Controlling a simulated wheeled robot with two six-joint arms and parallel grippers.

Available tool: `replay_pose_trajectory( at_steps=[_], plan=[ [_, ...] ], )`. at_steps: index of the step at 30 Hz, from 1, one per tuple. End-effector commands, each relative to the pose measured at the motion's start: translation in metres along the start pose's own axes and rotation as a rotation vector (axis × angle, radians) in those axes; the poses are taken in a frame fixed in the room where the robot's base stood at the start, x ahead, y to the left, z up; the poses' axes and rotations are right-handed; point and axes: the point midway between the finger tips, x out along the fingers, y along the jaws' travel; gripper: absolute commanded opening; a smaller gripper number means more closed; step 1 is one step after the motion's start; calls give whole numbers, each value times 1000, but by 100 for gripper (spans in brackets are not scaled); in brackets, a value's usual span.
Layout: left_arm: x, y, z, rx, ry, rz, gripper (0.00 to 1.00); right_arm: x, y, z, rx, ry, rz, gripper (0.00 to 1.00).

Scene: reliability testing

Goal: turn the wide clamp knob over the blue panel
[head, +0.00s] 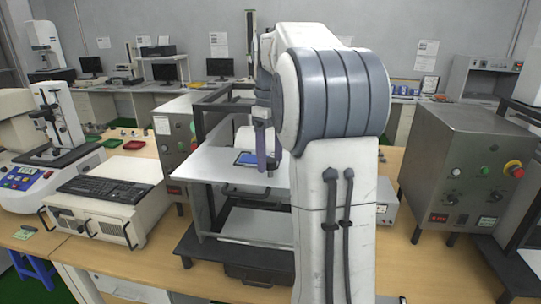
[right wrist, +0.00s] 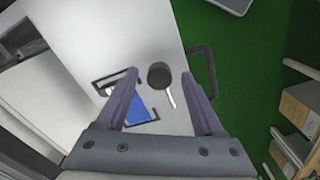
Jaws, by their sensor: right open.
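The blue panel (head: 246,157) lies in a dark frame on the pale shelf of the test rig (head: 215,165). In the right wrist view the blue panel (right wrist: 127,107) is left of centre, partly behind a finger. A round dark clamp knob (right wrist: 159,75) with a pale lever sits just right of it. My right gripper (head: 264,164) points down over the shelf, partly hidden by my own arm. In the wrist view its two fingers (right wrist: 160,76) are apart, with the knob between them in the picture; I see no contact. My left gripper is not in view.
A black handle (right wrist: 203,72) stands at the shelf's edge, right of the knob. In the head view a keyboard (head: 105,188) lies on a white case at left. A grey control box (head: 455,165) stands at right. Dark posts of the rig rise behind the shelf.

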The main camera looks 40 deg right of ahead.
Motion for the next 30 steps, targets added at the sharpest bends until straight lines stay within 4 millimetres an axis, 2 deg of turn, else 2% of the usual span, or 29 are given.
replay_pose_trajectory(
  at_steps=[3, 5, 6, 8, 9, 20, 30],
  plan=[
    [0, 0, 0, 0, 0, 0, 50, 0, 0, 0, 0, 0, 0, 69],
    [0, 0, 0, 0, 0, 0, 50, 0, 0, 0, 0, 0, 0, 46],
    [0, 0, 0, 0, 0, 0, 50, 0, 0, 0, 0, 0, 0, 31],
    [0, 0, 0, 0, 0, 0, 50, 0, 0, 0, 0, 0, 0, 8],
    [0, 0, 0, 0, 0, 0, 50, 0, 0, 0, 0, 0, 0, 0],
    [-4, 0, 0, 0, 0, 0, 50, -2, 0, 0, 45, -1, -2, 0],
    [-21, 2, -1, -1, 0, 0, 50, -3, -1, 0, 279, -1, -2, 0]
  ],
)
